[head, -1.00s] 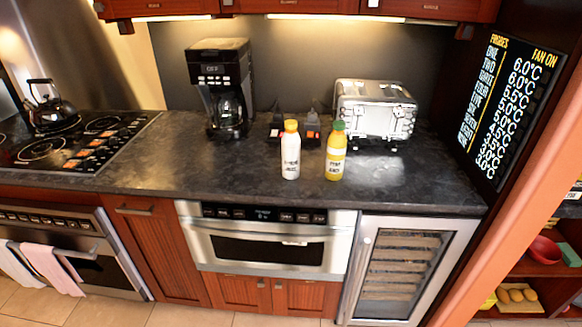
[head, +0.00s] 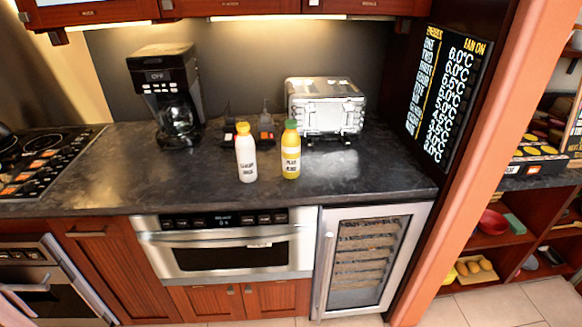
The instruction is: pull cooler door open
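The cooler (head: 366,262) is under the counter at the lower right of the head view. Its door has a silver frame and a dark glass pane with wire racks or shelves behind it. The door looks shut. A vertical silver handle (head: 325,272) runs along the left side of the door. Neither of my grippers is in view.
The microwave drawer (head: 228,246) is left of the cooler. Two bottles, white (head: 246,155) and yellow (head: 291,152), stand on the counter (head: 330,192). An orange post (head: 475,165) rises right of the cooler, with shelves (head: 490,238) beyond. Some tiled floor shows at the bottom.

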